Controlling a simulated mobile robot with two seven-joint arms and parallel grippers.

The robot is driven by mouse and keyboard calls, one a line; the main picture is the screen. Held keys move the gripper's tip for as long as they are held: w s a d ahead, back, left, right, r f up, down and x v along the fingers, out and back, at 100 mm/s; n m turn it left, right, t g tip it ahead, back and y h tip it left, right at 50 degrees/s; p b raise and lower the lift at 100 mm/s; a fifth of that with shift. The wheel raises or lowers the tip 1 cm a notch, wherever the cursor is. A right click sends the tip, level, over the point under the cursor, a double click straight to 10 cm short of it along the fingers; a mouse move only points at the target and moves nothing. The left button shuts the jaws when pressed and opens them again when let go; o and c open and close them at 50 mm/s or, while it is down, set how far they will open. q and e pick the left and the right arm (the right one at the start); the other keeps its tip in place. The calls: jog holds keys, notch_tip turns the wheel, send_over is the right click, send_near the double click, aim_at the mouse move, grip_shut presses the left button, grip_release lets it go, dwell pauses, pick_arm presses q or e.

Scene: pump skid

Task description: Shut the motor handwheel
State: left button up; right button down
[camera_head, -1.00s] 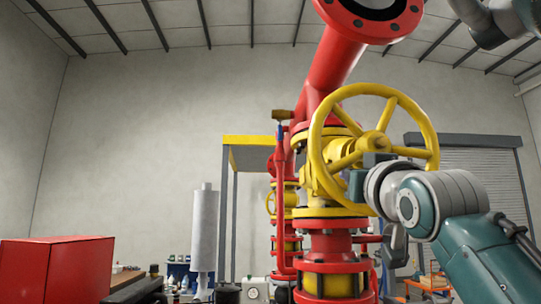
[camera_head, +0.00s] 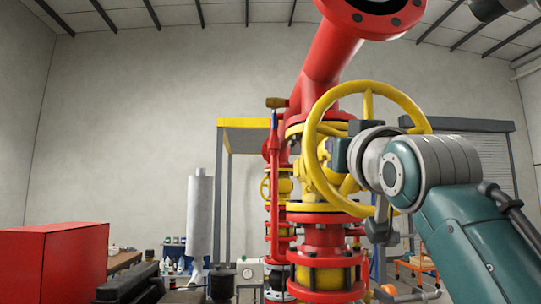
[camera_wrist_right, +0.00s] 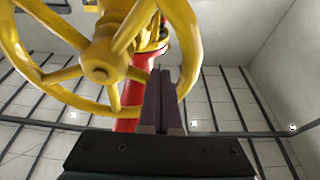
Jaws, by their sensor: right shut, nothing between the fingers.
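The yellow handwheel (camera_head: 413,105) stands upright on a yellow valve body on the red pipework, right of centre in the head view. It also shows in the right wrist view, with its hub (camera_wrist_right: 100,62) and spokes at the upper left. My right gripper (camera_head: 340,155) is over the wheel's face in the head view, and my right arm hides its lower right part. In the right wrist view the dark fingers (camera_wrist_right: 163,75) are together and empty. They overlap a spoke and the near rim; I cannot tell whether they touch. My left gripper is not in view.
The red pipe (camera_head: 335,60) rises behind the wheel to a flange overhead. A thin red pipe with a brown-handled lever (camera_head: 278,103) stands left of it. A red box (camera_head: 55,260) and a cluttered bench are at lower left. A yellow-topped frame (camera_head: 240,123) stands behind.

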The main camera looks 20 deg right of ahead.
jog(key=v, duration=0.7)
jog(key=shift+w+f+b, duration=0.15)
jog(key=shift+f+b, duration=0.1)
jog(key=shift+b, duration=0.15)
